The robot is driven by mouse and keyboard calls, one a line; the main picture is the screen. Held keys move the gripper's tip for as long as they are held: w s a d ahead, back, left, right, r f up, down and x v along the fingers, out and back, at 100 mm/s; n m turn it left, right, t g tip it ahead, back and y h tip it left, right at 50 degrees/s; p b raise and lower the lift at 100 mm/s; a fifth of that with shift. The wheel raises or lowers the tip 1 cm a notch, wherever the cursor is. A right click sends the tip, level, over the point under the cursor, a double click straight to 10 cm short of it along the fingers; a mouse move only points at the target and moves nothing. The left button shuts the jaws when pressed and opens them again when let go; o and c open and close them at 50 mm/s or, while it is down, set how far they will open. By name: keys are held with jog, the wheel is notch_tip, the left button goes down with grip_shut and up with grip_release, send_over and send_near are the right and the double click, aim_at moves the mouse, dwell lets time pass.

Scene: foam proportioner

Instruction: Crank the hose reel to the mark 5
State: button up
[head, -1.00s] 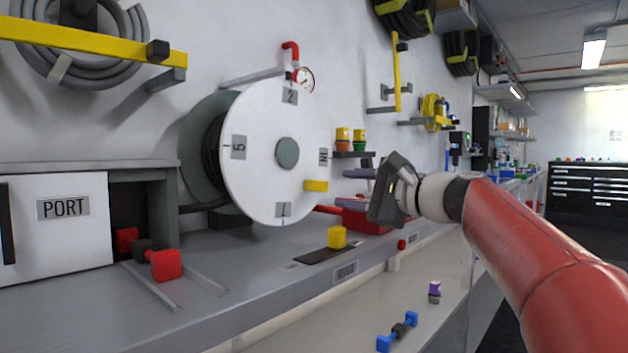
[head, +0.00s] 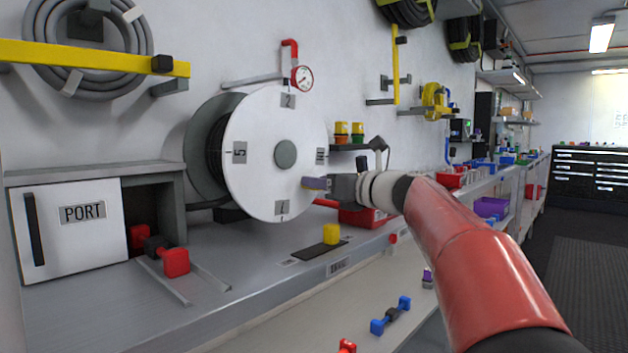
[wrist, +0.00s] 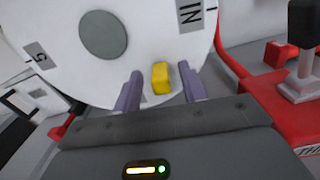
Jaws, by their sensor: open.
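The hose reel (head: 258,190) has a white disc with a grey hub (head: 285,155) and grey plates around its face. My gripper (head: 318,184) is open. In the wrist view its two purple fingers (wrist: 160,86) stand on either side of the handle, with gaps showing.
Below the reel, a yellow block (head: 331,234) stands on a dark strip on the grey bench. A red box (head: 362,216) sits behind my gripper. The PORT cabinet (head: 70,228) and a red-ended dumbbell-shaped part (head: 175,262) are at left.

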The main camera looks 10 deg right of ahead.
jog(key=shift+x, duration=0.95)
grip_shut()
